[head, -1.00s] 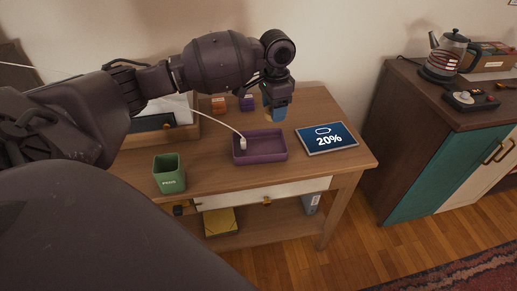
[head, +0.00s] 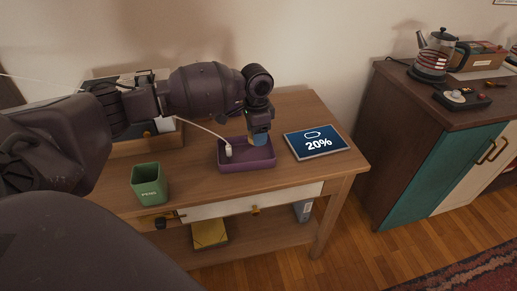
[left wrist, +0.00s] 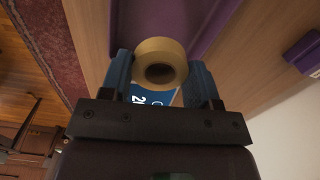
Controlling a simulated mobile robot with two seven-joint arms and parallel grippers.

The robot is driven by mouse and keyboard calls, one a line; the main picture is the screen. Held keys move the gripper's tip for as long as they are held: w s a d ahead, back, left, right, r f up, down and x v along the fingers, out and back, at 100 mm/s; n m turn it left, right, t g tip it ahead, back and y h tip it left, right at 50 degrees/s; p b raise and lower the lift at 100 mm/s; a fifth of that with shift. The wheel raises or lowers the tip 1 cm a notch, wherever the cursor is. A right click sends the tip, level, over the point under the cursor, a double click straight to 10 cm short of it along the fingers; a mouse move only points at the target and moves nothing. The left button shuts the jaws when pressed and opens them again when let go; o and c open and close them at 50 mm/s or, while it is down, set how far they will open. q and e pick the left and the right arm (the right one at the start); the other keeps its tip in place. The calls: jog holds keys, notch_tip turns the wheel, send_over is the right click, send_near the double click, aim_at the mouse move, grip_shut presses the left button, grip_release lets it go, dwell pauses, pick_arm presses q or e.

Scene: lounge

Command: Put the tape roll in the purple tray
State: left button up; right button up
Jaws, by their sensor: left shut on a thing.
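The beige tape roll (left wrist: 160,62) is between the blue fingers of my left gripper (left wrist: 160,82) in the left wrist view, and the gripper is shut on it. In the head view my left gripper (head: 259,141) points down over the right part of the purple tray (head: 248,165), and the roll is mostly hidden by the fingers. The tray also shows in the left wrist view (left wrist: 208,22), beyond the roll. I cannot tell the exact height of the roll above the tray floor. My right gripper is not in view.
A white plug (head: 229,151) on a cable lies at the tray's left side. A tablet showing 20% (head: 317,142) lies to the right of the tray. A green pen cup (head: 150,184) stands at the front left. A wooden box (head: 150,143) sits behind it.

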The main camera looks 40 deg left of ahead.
aim_at(257, 155)
pick_arm(q)
jog(key=shift+f, duration=0.75)
notch_tip(257, 155, down, 5)
jog(key=shift+b, duration=0.75)
jog(key=shift+r, duration=0.15)
jog(key=o, duration=0.9)
